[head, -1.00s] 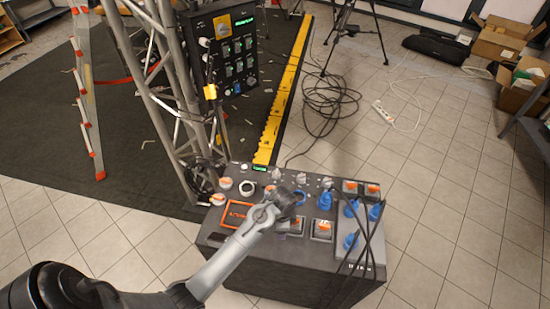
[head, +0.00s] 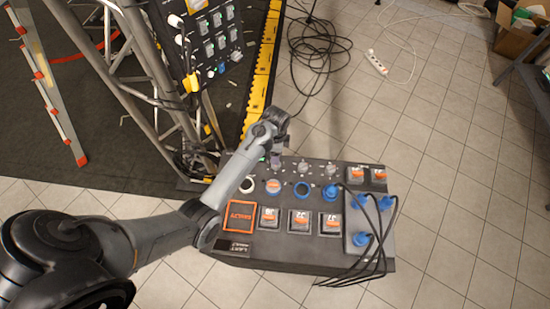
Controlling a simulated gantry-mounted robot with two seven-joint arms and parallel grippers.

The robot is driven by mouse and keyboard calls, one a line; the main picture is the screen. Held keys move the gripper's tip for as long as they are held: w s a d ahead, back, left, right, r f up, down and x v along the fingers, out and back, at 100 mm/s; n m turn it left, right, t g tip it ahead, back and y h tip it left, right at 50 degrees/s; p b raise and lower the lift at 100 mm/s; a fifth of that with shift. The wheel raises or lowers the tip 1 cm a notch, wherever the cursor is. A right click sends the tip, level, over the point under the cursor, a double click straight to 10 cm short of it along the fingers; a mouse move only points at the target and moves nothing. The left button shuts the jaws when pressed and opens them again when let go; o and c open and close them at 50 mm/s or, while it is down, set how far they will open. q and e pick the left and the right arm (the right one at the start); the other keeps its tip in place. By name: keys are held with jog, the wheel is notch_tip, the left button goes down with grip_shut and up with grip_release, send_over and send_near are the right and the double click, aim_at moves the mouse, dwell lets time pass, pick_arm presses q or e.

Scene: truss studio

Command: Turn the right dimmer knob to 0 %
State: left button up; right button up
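The black control console (head: 290,255) stands on the tiled floor, its top facing me. Small pale knobs line its back row: one (head: 303,168) is near the middle, and the rightmost (head: 331,169) is beside it. I cannot read their settings or tell for certain which is the right dimmer. My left gripper (head: 276,150) is over the back left of the row, left of both knobs. The wrist and my arm hide part of the console's left end. Whether its fingers are open is unclear. My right gripper is out of view.
The console top also holds a blue ring (head: 302,190), a blue knob (head: 331,191), square orange-marked buttons (head: 299,220) and blue plugs with black cables (head: 362,239) at the right. A truss and a hanging panel (head: 210,45) stand behind.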

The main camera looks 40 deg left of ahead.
pick_arm(q)
notch_tip(320, 180, down, 8)
jog(key=shift+f+b, duration=0.15)
jog(key=shift+b, duration=0.4)
jog(key=shift+c, duration=0.5)
jog(key=c, duration=1)
